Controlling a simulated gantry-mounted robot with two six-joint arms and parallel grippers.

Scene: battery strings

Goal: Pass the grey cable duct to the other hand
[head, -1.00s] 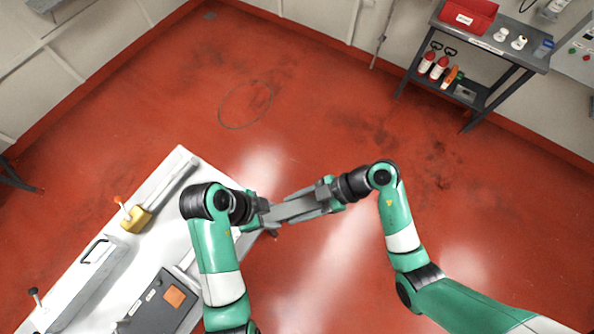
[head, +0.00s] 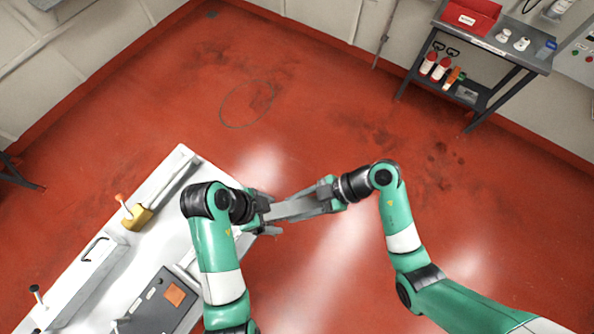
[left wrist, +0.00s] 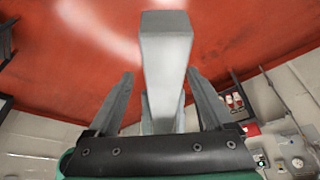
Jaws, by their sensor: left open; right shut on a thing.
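The grey cable duct (head: 298,207) is a long straight bar held in the air between my two arms in the head view. My right gripper (head: 326,196) is shut on its right end. My left gripper (head: 268,214) is open at the duct's left end. In the left wrist view the duct (left wrist: 165,65) rises between the two spread fingers of my left gripper (left wrist: 160,100), with a visible gap on each side. The right gripper's fingers are partly hidden by the duct.
A white workbench (head: 185,158) at lower left carries a brass-coloured block with a red-tipped lever (head: 137,217) and a dark grey box (head: 160,305). A dark shelf table (head: 490,50) with a red bin (head: 472,15) stands at upper right. Red floor lies open between.

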